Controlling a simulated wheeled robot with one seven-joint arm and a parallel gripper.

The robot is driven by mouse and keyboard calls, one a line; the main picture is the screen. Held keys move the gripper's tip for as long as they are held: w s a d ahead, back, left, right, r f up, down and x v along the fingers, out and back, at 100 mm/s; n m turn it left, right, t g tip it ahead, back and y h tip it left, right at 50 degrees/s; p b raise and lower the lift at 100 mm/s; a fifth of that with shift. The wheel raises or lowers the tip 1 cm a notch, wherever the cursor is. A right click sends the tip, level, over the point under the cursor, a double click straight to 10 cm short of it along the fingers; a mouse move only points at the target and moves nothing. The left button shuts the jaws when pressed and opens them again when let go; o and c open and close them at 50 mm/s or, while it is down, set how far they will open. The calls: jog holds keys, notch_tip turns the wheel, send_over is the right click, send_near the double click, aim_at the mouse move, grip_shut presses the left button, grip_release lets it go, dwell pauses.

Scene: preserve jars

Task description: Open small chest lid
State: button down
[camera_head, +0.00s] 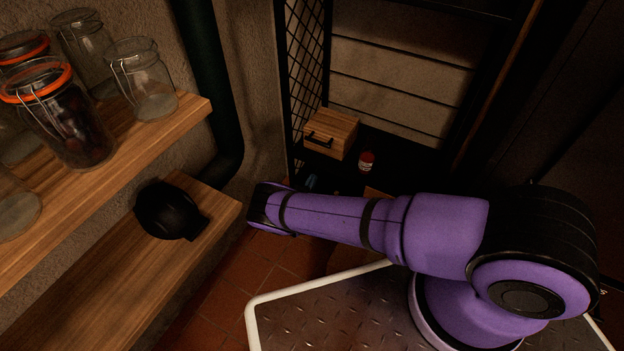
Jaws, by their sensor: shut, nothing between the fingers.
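A small light-wood chest (332,133) stands on a dark shelf in the back rack. A black handle is on its front, and its lid appears shut. My purple arm reaches from the right toward the left, in front of and below the chest. The arm appears apart from the chest. My gripper is not in view; the arm's far end bends out of sight near the lower wooden shelf.
A small red-and-white container (366,161) stands right of the chest. At left, glass jars (147,82) crowd an upper wooden shelf (112,150). A black object (168,211) lies on the lower shelf (110,268). A dark pipe (207,75) runs down the wall.

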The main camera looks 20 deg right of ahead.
aim_at(320, 164)
jog(key=x, duration=0.6)
jog(key=shift+w+d+r, duration=0.2)
jog(key=shift+d+r, duration=0.05)
jog(key=shift+w+d+r, duration=0.15)
jog(key=shift+r, duration=0.5)
jog(key=shift+w+d+r, duration=0.1)
jog(key=shift+r, duration=0.55)
jog(key=shift+w+d+r, duration=0.15)
jog(key=shift+r, duration=0.55)
jog(key=shift+r, duration=0.1)
